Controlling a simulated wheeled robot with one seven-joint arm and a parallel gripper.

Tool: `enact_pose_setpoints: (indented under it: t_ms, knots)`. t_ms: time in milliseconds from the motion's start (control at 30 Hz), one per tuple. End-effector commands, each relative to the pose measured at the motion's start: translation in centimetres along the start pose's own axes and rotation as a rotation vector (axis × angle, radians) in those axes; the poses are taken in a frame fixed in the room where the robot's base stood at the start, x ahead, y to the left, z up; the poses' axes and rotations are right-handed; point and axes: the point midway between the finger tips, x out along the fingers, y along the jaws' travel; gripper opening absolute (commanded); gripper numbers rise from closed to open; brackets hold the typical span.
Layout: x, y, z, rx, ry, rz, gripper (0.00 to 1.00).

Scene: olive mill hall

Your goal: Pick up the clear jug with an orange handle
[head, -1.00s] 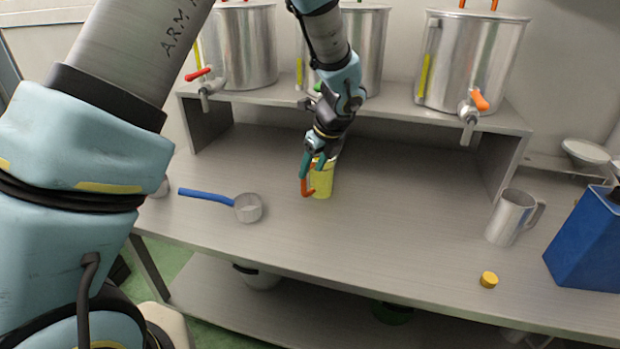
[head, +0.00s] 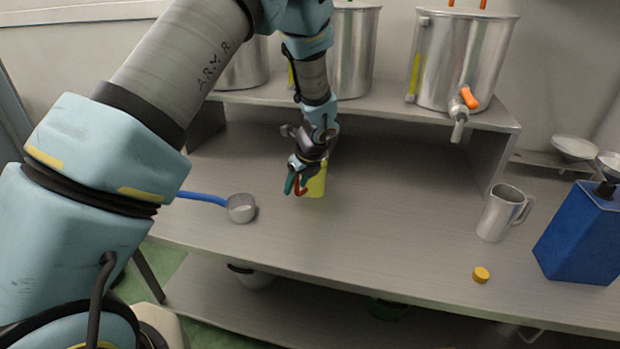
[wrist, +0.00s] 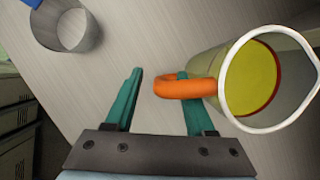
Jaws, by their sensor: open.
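The clear jug (head: 317,183) stands on the metal bench and looks yellow-green, with yellow content inside. In the wrist view the jug (wrist: 210,64) shows its white rim at the right and its orange handle (wrist: 180,89) pointing left. My gripper (head: 296,186) is at the jug's left side, partly hiding it in the head view. In the wrist view my gripper (wrist: 160,88) is open, with its teal fingers apart. The handle reaches into the gap between them, and the right finger is partly hidden behind the handle. I cannot tell whether they touch.
A blue-handled metal ladle (head: 241,208) lies left of the jug. A metal mug (head: 497,213), a yellow cap (head: 481,274) and a blue can (head: 583,236) are at the right. Steel vats (head: 463,60) stand on the raised shelf (head: 390,101) behind. The bench between jug and mug is clear.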

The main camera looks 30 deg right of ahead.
Motion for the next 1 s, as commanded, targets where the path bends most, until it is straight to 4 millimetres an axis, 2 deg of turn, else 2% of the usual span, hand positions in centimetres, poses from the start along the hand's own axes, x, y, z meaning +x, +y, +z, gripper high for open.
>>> enact_pose_setpoints:
  t_ms: [67, 500, 1000]
  knots:
    - [-0.01, 0.00, -0.01, 0.000, 0.000, 0.000, 0.48]
    - [-0.04, 0.00, -0.01, 0.000, 0.000, 0.000, 0.00]
    - [-0.04, 0.00, 0.00, 0.000, 0.000, 0.000, 0.00]
